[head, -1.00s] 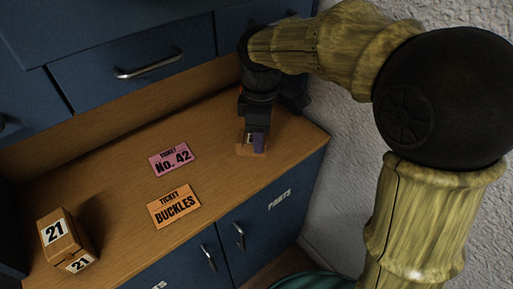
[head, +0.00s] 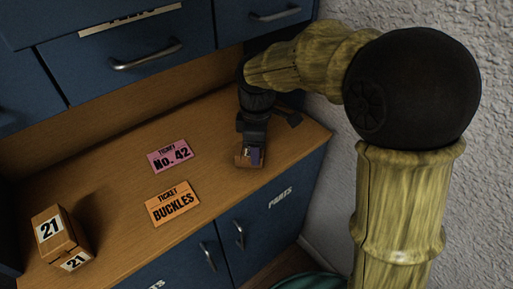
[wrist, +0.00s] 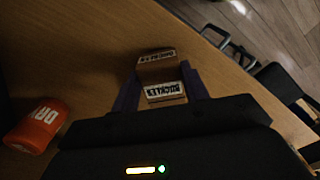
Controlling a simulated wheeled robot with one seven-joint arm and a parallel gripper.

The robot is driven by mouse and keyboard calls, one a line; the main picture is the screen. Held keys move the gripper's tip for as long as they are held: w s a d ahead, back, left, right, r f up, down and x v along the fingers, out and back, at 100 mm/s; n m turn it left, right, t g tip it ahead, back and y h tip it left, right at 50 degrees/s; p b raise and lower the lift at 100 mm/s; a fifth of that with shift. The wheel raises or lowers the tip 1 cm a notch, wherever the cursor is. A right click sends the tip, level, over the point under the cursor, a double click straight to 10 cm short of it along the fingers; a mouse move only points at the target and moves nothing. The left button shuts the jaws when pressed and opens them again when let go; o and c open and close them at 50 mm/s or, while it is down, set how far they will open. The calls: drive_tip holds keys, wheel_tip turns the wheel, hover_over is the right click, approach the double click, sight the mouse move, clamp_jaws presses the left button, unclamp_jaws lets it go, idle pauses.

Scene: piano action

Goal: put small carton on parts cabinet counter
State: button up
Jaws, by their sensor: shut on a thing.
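A small brown carton (wrist: 158,69) with white labels, one apparently reading BUCKLES, is between the purple fingers of my gripper (wrist: 161,86) in the wrist view. My gripper (head: 250,156) is shut on it. In the head view the carton (head: 240,159) shows low over the right part of the wooden counter (head: 110,180), near its front edge. I cannot tell whether its base touches the wood. The counter tops a blue cabinet marked PARTS (head: 275,215).
A pink No. 42 ticket (head: 174,156) and an orange BUCKLES ticket (head: 173,203) lie on the counter. A larger carton marked 21 (head: 60,240) stands at the left. An orange container (wrist: 36,126) lies left of my gripper in the wrist view. A wall borders the right.

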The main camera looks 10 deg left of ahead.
drive_tip(key=shift+f, duration=0.1)
drive_tip(key=o, duration=1)
wheel_tip(320, 180, up, 8)
drive_tip(key=shift+f+p, duration=0.1)
drive_tip(key=shift+p, duration=0.8)
drive_tip(key=shift+w, duration=0.1)
